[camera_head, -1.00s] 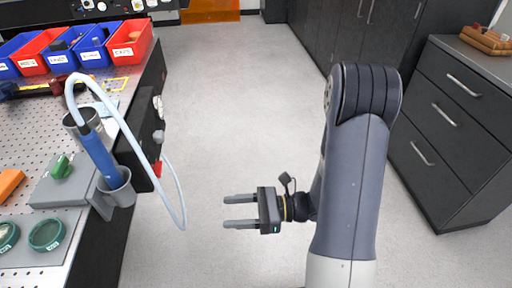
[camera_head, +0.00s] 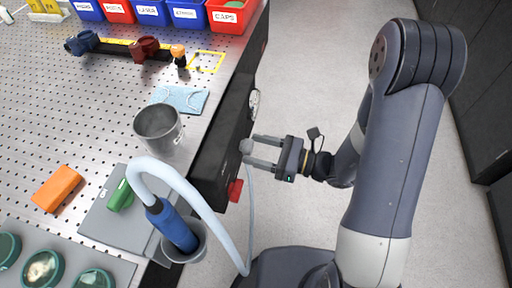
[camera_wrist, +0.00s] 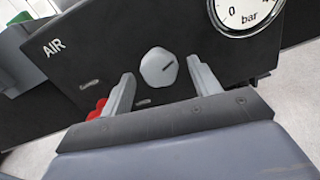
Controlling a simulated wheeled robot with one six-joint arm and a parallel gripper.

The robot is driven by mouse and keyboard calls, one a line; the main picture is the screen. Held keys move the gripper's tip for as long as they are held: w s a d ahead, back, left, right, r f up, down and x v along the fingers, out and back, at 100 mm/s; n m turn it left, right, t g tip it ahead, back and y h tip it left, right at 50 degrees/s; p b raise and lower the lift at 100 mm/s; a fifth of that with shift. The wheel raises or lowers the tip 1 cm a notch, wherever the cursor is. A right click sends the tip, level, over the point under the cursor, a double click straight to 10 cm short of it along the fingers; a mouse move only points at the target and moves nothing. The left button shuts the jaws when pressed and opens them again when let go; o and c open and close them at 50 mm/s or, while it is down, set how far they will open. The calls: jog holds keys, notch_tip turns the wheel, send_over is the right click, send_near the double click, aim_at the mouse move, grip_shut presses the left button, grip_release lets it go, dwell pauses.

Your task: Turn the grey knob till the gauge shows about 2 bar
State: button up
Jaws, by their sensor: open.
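A red part (camera_head: 235,190) sticks out of the panel below the knob. A pale hose (camera_head: 215,220) hangs beside my gripper from the blue-handled tool (camera_head: 175,228) in its grey holder. A metal cup (camera_head: 158,130) stands on the perforated bench (camera_head: 60,120). The floor to the right is clear.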

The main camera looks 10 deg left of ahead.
jog(key=shift+a, duration=0.45)
jog(key=shift+w, duration=0.1)
jog(key=shift+c, duration=0.5)
jog(key=c, duration=0.9)
jog(key=shift+r+p, duration=0.1)
jog(key=shift+p, duration=0.25)
jog(key=shift+m, duration=0.5)
jog(key=o, duration=1)
jog(key=s+d, duration=0.1)
jog(key=d, duration=0.9)
jog(key=shift+s+d, duration=0.3)
jog(key=shift+d, duration=0.05)
